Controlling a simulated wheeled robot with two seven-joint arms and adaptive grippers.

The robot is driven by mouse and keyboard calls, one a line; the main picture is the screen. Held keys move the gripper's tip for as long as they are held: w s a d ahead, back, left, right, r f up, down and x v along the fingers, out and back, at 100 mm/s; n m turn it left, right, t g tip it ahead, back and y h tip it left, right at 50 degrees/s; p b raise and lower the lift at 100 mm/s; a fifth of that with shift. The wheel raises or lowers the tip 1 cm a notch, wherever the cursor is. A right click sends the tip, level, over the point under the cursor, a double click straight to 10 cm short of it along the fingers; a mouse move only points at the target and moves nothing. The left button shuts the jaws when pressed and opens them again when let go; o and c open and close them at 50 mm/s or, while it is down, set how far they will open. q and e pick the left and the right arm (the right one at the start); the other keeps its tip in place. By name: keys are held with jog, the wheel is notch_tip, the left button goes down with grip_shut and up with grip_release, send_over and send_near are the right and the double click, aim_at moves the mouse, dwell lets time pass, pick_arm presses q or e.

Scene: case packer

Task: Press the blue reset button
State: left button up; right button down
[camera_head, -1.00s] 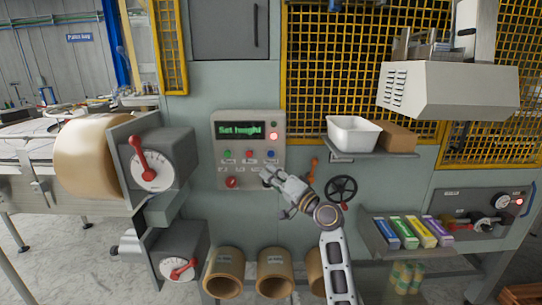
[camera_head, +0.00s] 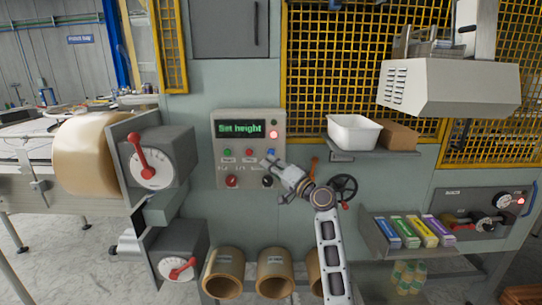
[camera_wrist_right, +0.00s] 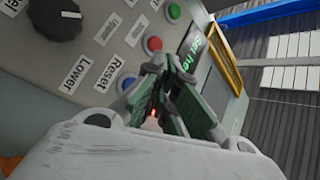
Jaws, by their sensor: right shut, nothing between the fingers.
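The blue reset button (camera_head: 271,153) is on the grey control panel (camera_head: 220,150), at the right end of a row of three buttons. My right gripper (camera_head: 267,163) is shut and empty, with its tips just below the blue button in the head view. In the right wrist view the blue button (camera_wrist_right: 126,84), beside the "Reset" label (camera_wrist_right: 105,76), shows just left of my shut fingers (camera_wrist_right: 165,62). I cannot tell whether the fingers touch the panel. My left gripper is not in view.
A red button (camera_head: 249,153) and a green button (camera_head: 227,153) sit left of the blue one. The display (camera_head: 239,128) reads "Set height". A red lamp (camera_head: 273,134) glows beside it.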

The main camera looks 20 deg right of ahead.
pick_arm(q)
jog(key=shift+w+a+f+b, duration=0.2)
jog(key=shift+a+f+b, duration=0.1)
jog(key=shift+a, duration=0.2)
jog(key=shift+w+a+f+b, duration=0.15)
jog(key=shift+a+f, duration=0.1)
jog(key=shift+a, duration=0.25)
pick_arm(e)
jog(key=shift+w+d, duration=0.15)
jog(key=shift+w, duration=0.45)
jog(key=shift+w+d, duration=0.15)
jog(key=shift+w, duration=0.4)
pick_arm(q)
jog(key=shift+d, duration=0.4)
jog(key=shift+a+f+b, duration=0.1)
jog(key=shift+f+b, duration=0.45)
jog(key=shift+b, duration=0.05)
pick_arm(e)
jog(key=shift+w+d, duration=0.25)
jog(key=shift+w, duration=0.55)
jog(key=shift+s, duration=0.15)
dwell(0.3)
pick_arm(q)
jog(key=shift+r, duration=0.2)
pick_arm(e)
jog(key=shift+s+a, duration=0.2)
jog(key=shift+s, duration=0.5)
